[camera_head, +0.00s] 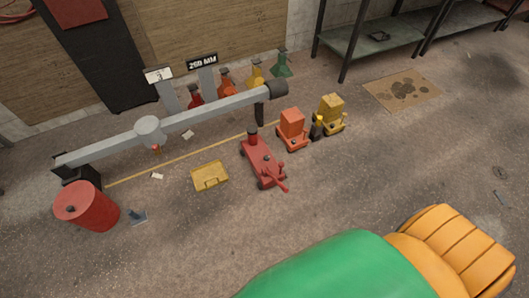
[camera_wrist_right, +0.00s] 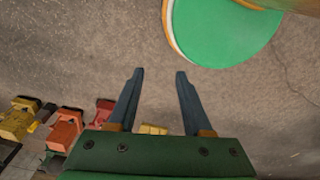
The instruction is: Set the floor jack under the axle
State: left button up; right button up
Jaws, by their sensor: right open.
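The grey axle (camera_head: 200,113) runs level above the floor in the head view, with a round bulge near its left part and a dark hub at its right end. A red wheeled floor jack (camera_head: 262,162) with a handle stands on the floor in front of the axle's right part. An orange wheeled unit (camera_head: 292,130) and a yellow one (camera_head: 330,114) stand to its right. My right gripper (camera_wrist_right: 157,72) is open and empty in the right wrist view, over bare floor. The orange unit (camera_wrist_right: 65,130) shows at that view's lower left. My left gripper is not in view.
A red drum (camera_head: 87,207) stands at the axle's left end. A yellow box (camera_head: 209,176) lies left of the red jack. Several small coloured jacks, one green (camera_head: 282,66), stand behind the axle. A "250 MM" sign (camera_head: 202,62) stands there too.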

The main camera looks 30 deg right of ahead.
aim_at(255, 147)
jog(key=i+l, duration=0.25)
jog(key=l, duration=0.15)
jog(key=i+l, duration=0.2)
jog(key=l, duration=0.25)
jog(key=i+l, duration=0.25)
jog(key=l, duration=0.15)
